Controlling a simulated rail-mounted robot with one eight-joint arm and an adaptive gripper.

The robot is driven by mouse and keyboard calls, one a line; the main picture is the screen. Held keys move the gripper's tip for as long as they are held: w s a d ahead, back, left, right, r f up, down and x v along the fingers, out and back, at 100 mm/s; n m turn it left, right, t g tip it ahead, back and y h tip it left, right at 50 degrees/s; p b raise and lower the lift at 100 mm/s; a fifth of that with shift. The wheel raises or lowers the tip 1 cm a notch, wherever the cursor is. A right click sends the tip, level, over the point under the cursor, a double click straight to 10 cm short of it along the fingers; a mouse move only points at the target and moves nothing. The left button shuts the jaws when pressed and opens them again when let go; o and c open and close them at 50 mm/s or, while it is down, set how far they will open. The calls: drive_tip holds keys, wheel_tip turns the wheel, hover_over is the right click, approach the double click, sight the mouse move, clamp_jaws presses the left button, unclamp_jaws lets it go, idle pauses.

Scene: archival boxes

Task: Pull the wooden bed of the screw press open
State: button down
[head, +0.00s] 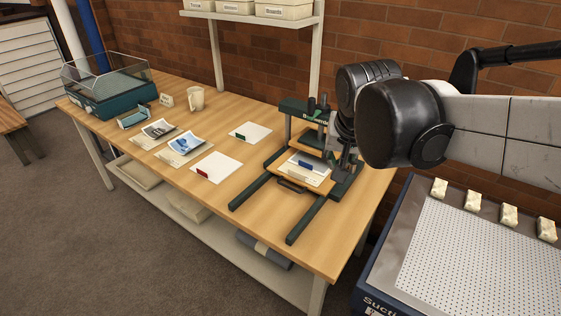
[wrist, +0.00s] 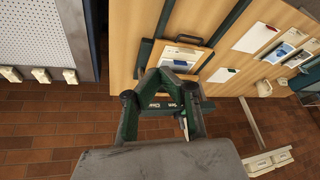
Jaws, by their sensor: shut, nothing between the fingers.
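The screw press (head: 297,106) has a dark green frame and stands at the right end of the wooden table. Two green rails run from it towards the table's front edge. Its wooden bed (head: 313,181) lies between the rails, with papers on top and a dark handle (head: 291,187) at its front edge. The bed (wrist: 172,67) and handle (wrist: 187,38) also show in the wrist view, beyond the fingers. My gripper (head: 346,165) is at the press's right side, apart from the handle. In the wrist view my gripper (wrist: 163,73) is shut and empty. It partly hides the press.
Paper sheets (head: 216,167) and photos lie left of the press, with a mug (head: 196,98) and a green clear-lidded box (head: 110,95) further left. A perforated suction table (head: 470,260) stands at right. A brick wall and shelf post are behind. The rails' front stretch is clear.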

drive_tip(key=w+a+f+m+g+h+b, duration=0.1)
drive_tip(key=w+a+f+m+b, duration=0.3)
drive_tip(key=w+f, duration=0.6)
drive_tip(key=w+a+f+m+g+h+p, duration=0.1)
drive_tip(key=w+a+f, duration=0.6)
drive_tip(key=w, duration=0.6)
drive_tip(key=x, duration=1)
drive_tip(key=shift+s+d+f+b, duration=0.3)
drive_tip(key=shift+d+b, duration=0.05)
drive_tip(key=shift+d, duration=0.1)
drive_tip(key=shift+s+a, duration=0.1)
